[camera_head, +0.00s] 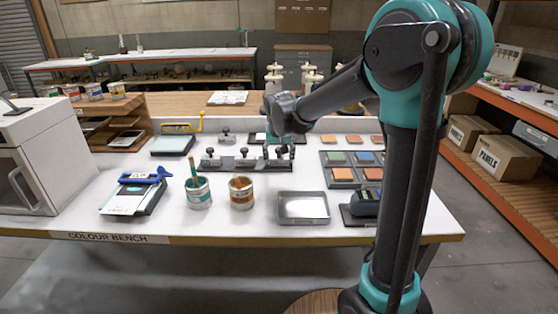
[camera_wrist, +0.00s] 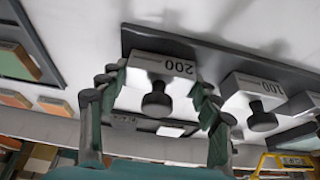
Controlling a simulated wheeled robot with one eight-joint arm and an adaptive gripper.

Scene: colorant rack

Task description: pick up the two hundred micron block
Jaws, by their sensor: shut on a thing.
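The two hundred micron block (camera_wrist: 150,66) is a pale block with a dark round knob, marked "200" upside down in the wrist view. It is at the dark rack strip (camera_wrist: 225,58), and I cannot tell whether it is resting there or slightly raised. My gripper (camera_wrist: 160,80) has its fingers on either side of the block and is shut on it. In the head view my gripper (camera_head: 279,150) is at the right end of the dark rack (camera_head: 235,164) and largely hides the block there.
A block marked "100" (camera_wrist: 255,85) stands close beside it, with another partly seen farther right. In the head view, paint tins (camera_head: 241,193) and a grey tray (camera_head: 302,207) stand in front of the rack. Coloured tiles (camera_head: 352,165) lie right.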

